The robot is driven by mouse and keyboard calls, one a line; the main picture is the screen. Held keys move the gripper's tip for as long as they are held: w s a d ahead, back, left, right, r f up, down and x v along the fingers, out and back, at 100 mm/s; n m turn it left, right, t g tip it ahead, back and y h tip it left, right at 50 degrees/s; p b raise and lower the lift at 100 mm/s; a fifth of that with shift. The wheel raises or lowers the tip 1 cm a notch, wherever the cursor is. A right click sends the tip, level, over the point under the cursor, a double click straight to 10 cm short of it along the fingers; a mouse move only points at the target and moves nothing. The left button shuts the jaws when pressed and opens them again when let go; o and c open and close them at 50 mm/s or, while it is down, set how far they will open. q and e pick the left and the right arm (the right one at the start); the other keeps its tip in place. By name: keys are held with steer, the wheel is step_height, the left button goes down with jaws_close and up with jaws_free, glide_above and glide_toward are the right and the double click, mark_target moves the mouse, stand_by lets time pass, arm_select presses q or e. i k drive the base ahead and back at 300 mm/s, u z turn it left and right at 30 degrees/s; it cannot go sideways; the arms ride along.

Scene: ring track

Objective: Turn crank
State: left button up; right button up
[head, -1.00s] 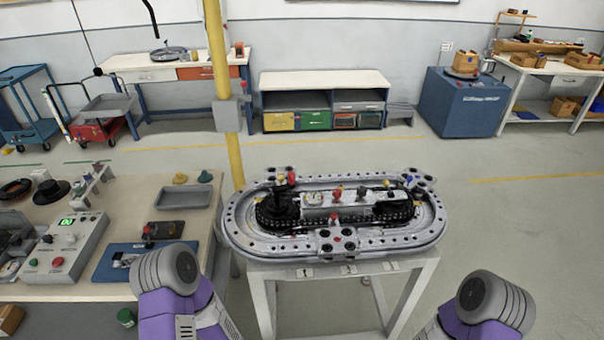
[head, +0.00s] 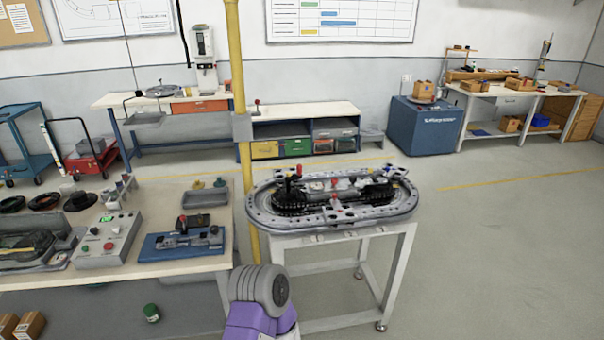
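The oval ring track (head: 400,211) lies on a white stand in the middle of the head view. At its left end stands a black upright part (head: 287,188) with a red knob (head: 299,170) beside its top, which looks like a crank. I cannot make out its handle clearly. One grey and purple link of my own arm shows at the bottom centre, in front of the stand. Neither of my grippers is in view, so nothing shows them touching the track.
A workbench (head: 170,266) at left holds a control box (head: 107,240) and a blue fixture (head: 160,247). A yellow pole (head: 238,70) rises behind the bench and left of the track. The floor (head: 480,260) right of the stand is clear.

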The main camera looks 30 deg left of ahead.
mark_target(288, 194)
steer(key=u, duration=0.7)
steer(key=i, duration=0.6)
steer(key=u, duration=0.5)
steer(key=i, duration=0.75)
steer(key=z, duration=0.4)
